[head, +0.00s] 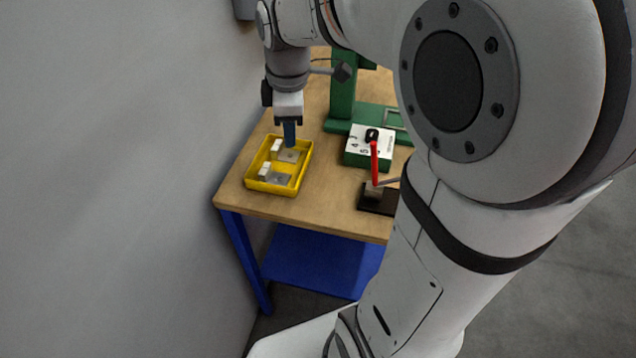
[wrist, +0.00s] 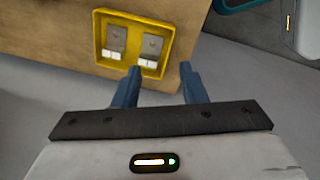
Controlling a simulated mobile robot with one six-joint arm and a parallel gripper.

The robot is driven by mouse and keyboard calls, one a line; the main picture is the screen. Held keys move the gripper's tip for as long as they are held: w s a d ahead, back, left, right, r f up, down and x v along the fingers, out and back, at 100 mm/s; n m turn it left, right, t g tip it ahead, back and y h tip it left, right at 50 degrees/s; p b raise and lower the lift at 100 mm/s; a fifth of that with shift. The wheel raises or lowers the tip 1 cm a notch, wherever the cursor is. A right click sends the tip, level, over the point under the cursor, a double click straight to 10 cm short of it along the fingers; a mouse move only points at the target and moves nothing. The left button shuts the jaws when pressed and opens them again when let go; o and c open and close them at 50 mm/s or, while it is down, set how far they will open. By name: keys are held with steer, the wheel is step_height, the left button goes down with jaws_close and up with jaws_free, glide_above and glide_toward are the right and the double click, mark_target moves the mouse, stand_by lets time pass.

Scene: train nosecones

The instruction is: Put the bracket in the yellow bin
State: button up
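The yellow bin (head: 305,165) stands on the left front part of the wooden table; it also shows at the top of the wrist view (wrist: 134,16). Two grey metal brackets with pale upright ends lie inside it, one toward the back (head: 288,155) and one toward the front (head: 279,179). In the wrist view they lie side by side, left (wrist: 116,38) and right (wrist: 152,46). My gripper (head: 290,143) points down above the back part of the bin. Its blue fingers (wrist: 161,69) are apart with nothing between them. I cannot tell its exact height.
A green box with a white numbered top and black knob (head: 368,146) stands right of the bin. A red lever on a dark base (head: 375,170) is in front of it. A green stand (head: 343,88) is behind. A grey wall (head: 110,180) runs along the left.

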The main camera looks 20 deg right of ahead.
steer(key=s+f+m+t, duration=0.1)
steer(key=s+f+m, duration=0.2)
steer(key=s+m, duration=1.1)
steer(key=shift+d, duration=0.25)
steer(key=shift+s, duration=0.1)
